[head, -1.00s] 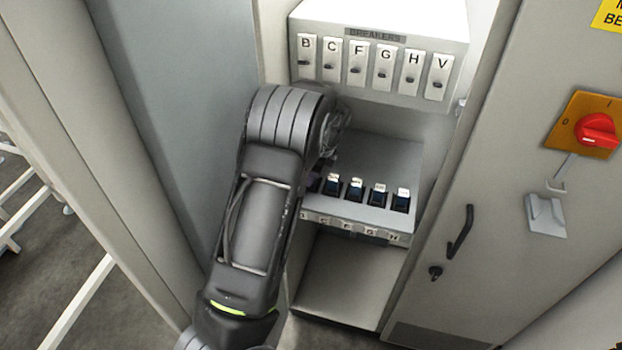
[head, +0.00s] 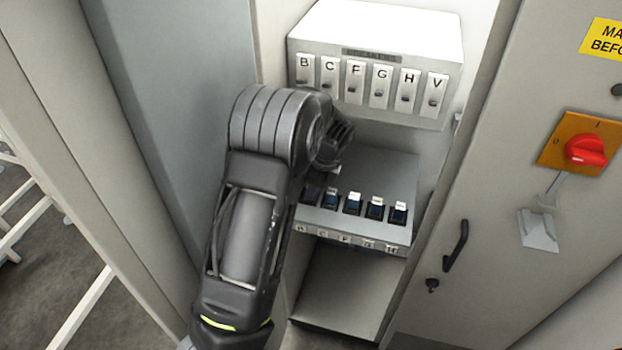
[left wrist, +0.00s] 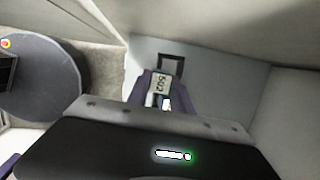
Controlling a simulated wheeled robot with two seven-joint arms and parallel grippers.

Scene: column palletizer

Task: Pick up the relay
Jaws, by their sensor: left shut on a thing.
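In the left wrist view, my left gripper (left wrist: 161,92) is shut on a small relay (left wrist: 158,82) with a pale face marked with digits, between its purple fingers. A dark square socket (left wrist: 172,62) shows just beyond it. In the head view, my left gripper (head: 336,147) is above the left end of the relay shelf (head: 385,170); the held relay cannot be made out there. The leftmost socket (head: 311,194) on the shelf looks dark, without a pale top. Several dark blue relays with pale tops, such as this one (head: 353,203), stand in the row to its right.
A breaker box (head: 400,35) with lettered switches hangs above the shelf. The cabinet's left wall (head: 165,110) is close to my arm. At right, a cabinet door (head: 480,240) carries a red rotary switch (head: 586,150) and a black handle (head: 456,245). The lower compartment (head: 340,285) is empty.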

